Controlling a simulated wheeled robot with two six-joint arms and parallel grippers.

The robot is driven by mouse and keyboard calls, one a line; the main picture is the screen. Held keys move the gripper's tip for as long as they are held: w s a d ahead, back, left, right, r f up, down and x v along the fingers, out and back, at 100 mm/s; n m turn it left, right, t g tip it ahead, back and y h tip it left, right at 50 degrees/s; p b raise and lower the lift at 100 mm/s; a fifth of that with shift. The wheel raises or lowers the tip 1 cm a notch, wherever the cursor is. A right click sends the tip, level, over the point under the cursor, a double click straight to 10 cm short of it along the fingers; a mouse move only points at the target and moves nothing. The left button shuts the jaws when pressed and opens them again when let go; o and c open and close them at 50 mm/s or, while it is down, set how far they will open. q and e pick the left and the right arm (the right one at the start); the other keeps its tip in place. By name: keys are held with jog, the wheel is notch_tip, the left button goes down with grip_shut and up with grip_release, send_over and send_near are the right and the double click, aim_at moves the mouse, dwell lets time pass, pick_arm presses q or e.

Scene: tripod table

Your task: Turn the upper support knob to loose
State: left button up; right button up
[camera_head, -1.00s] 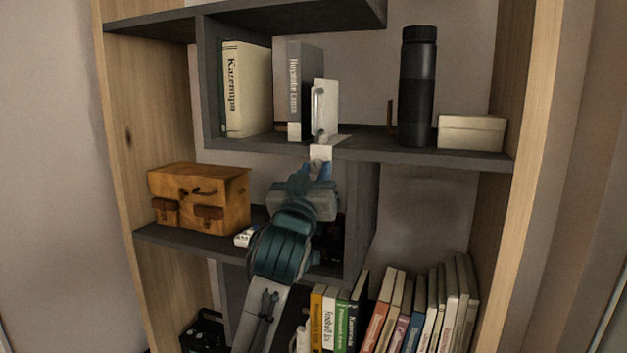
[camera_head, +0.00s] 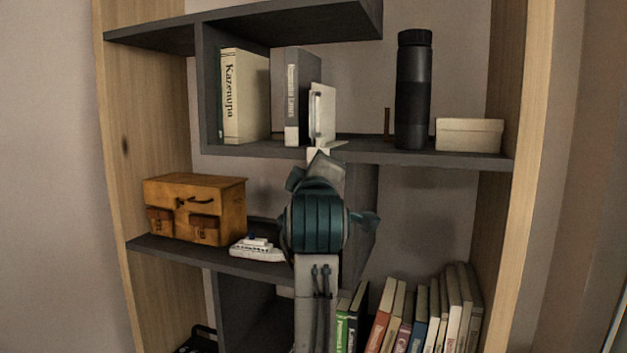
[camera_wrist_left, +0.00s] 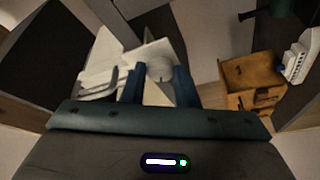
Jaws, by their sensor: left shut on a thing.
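A white bracket (camera_head: 322,112) with an upright plate and a curved handle is fixed at the front edge of the upper shelf. Its lower part (camera_head: 318,154) hangs just below that edge. In the left wrist view the white bracket (camera_wrist_left: 104,72) shows with a round pale knob (camera_wrist_left: 160,71). My left gripper (camera_wrist_left: 160,80) has its two blue fingers closed on either side of this knob. In the head view my left arm rises from the bottom and hides the knob and the fingertips. My right gripper is not in view.
The upper shelf (camera_head: 430,156) holds two books, a black bottle (camera_head: 413,92) and a cream box (camera_head: 470,135). A brown case (camera_head: 196,207) and a white toy ship (camera_head: 257,249) stand on the middle shelf, left of my arm. Several books (camera_head: 445,312) stand at lower right.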

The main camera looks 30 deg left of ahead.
pick_arm(q)
jog(key=shift+r+n+g+h+b, duration=0.1)
jog(key=shift+n+g+h+b, duration=0.35)
jog(key=shift+n, duration=1.4)
jog(key=shift+r+n+g+h+b, duration=0.2)
jog(key=shift+n+g+b, duration=0.45)
jog(key=shift+n, duration=1.2)
jog(key=shift+f, duration=0.1)
jog(key=o, duration=1)
jog(key=b+v, duration=0.2)
jog(key=v, duration=0.3)
jog(key=b+v, duration=0.2)
jog(key=v, duration=0.3)
jog(key=shift+s+d+r, duration=0.15)
jog(key=shift+s+r, duration=0.1)
